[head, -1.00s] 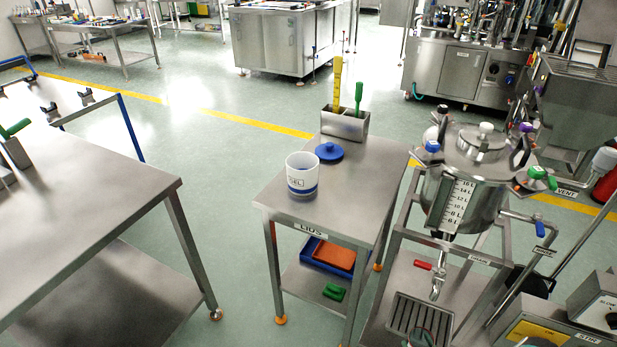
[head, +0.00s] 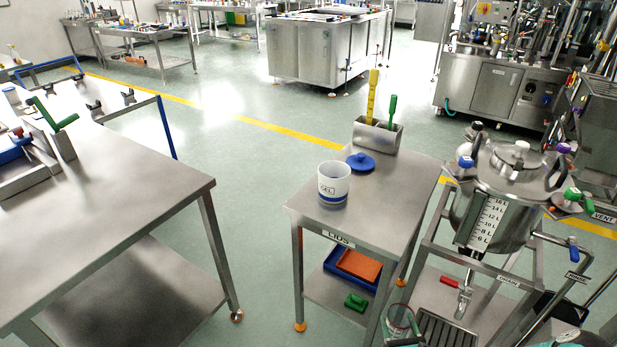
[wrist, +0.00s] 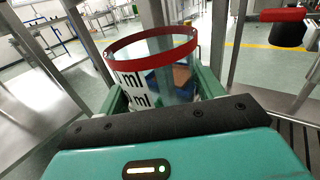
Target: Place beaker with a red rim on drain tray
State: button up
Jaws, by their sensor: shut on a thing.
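My gripper (wrist: 160,98) is shut on the clear beaker with a red rim (wrist: 150,42); its green fingers lie on either side of the beaker. The beaker looks upright and shows black ml markings on a white patch. In the head view the beaker (head: 399,318) is at the bottom edge, by the left side of the slatted drain tray (head: 447,331). Its lower part is cut off there. The drain tray's slats also show at the right edge of the wrist view (wrist: 303,132). I cannot tell the beaker's height relative to the tray.
A steel vessel (head: 500,205) on a frame stands behind the tray, with a tap (head: 464,300) and red handle (head: 450,282) above it. A side table (head: 385,215) to the left holds a white GEL tub (head: 333,184). Frame posts stand close to the beaker.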

jog(key=w+a+r+h, duration=0.1)
jog(key=w+a+r, duration=0.7)
jog(key=a+r, duration=0.5)
jog(key=shift+w+r+m, duration=0.15)
jog(key=shift+r+m, duration=0.15)
jog(key=shift+r, duration=0.15)
jog(key=shift+a, duration=0.2)
jog(key=shift+a, duration=0.15)
